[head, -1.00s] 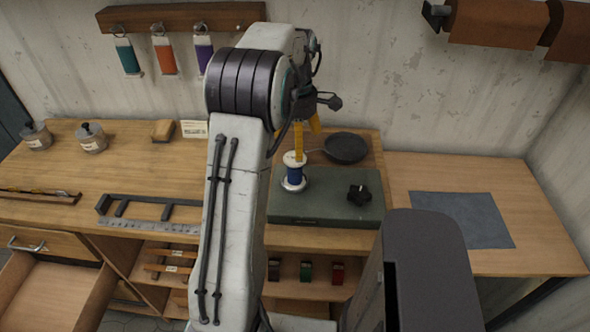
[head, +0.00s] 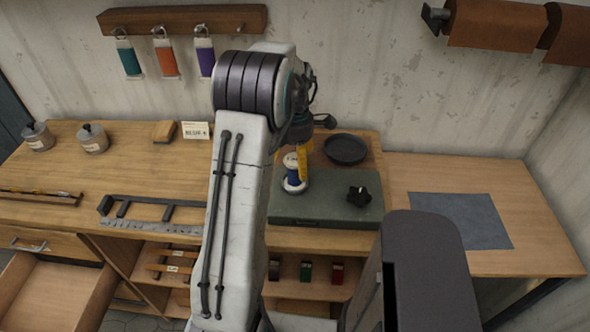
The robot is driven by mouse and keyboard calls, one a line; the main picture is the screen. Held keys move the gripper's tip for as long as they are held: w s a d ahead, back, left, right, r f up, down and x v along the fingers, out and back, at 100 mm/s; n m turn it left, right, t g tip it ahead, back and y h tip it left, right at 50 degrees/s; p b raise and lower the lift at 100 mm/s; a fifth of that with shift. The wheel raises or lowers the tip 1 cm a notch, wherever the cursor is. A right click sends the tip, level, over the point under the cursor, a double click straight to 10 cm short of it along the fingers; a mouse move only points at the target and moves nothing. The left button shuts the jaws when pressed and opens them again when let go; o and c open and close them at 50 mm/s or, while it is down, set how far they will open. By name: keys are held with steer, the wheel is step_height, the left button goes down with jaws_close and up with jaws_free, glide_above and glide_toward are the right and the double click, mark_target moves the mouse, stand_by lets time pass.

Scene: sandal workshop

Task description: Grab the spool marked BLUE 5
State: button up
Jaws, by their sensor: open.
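A spool (head: 292,179) with blue thread and white ends stands upright on the grey-green flat case on the bench. I cannot read any marking on it. My gripper (head: 293,170) is open and lowered around the spool. I cannot tell whether the fingers touch the spool.
The case (head: 328,208) also bears a black star-shaped knob (head: 359,196). A dark round dish (head: 345,149) lies just behind. A white card (head: 195,130) stands at the back. An open drawer (head: 62,285) sticks out at the lower left. The right bench has a grey mat (head: 460,220).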

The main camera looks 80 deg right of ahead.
steer(key=shift+f, duration=0.75)
steer(key=shift+c, duration=0.2)
steer(key=c, duration=1.5)
steer(key=shift+r, duration=0.1)
steer(key=shift+c, duration=0.5)
